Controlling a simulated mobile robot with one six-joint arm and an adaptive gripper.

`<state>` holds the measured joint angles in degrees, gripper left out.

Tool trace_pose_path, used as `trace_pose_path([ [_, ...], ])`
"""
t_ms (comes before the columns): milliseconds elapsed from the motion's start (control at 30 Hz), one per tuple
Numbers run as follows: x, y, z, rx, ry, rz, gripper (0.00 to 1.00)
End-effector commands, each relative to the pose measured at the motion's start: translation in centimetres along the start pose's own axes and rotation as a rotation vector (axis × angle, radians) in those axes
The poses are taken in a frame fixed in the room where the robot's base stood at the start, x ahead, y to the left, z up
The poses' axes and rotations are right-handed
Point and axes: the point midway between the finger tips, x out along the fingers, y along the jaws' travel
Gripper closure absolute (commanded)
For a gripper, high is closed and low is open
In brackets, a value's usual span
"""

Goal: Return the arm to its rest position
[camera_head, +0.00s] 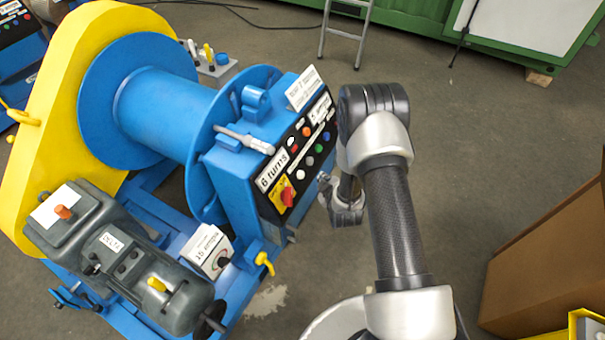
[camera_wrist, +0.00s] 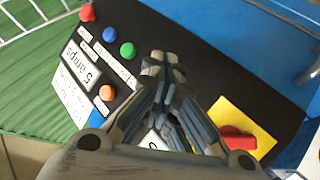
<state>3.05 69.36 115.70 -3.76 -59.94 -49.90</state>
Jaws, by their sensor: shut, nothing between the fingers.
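My gripper (camera_wrist: 160,65) is shut, with its fingertips together and nothing between them. In the wrist view it points at the black control panel (camera_wrist: 190,50), covering part of its middle. In the head view my gripper (camera_head: 325,183) is small and partly hidden by my wrist, just right of the panel (camera_head: 296,160). My arm (camera_head: 395,215) is bent, rising from the bottom edge and folding back down at the elbow.
The panel has coloured buttons, a red switch on a yellow plate (camera_head: 283,196), and labels. It sits on a blue winch (camera_head: 165,110) with a yellow guard (camera_head: 45,150) and grey motor (camera_head: 130,260). A brown box (camera_head: 550,255) stands at lower right. Open floor (camera_head: 480,140) lies right of my arm.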

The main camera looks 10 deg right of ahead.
Motion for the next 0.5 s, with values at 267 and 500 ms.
trace_pose_path([
  [267,0.05,-0.07,0.02,0.000,0.000,0.000,1.00],
  [500,-0.21,0.78,-0.67,0.010,-0.004,-0.003,1.00],
])
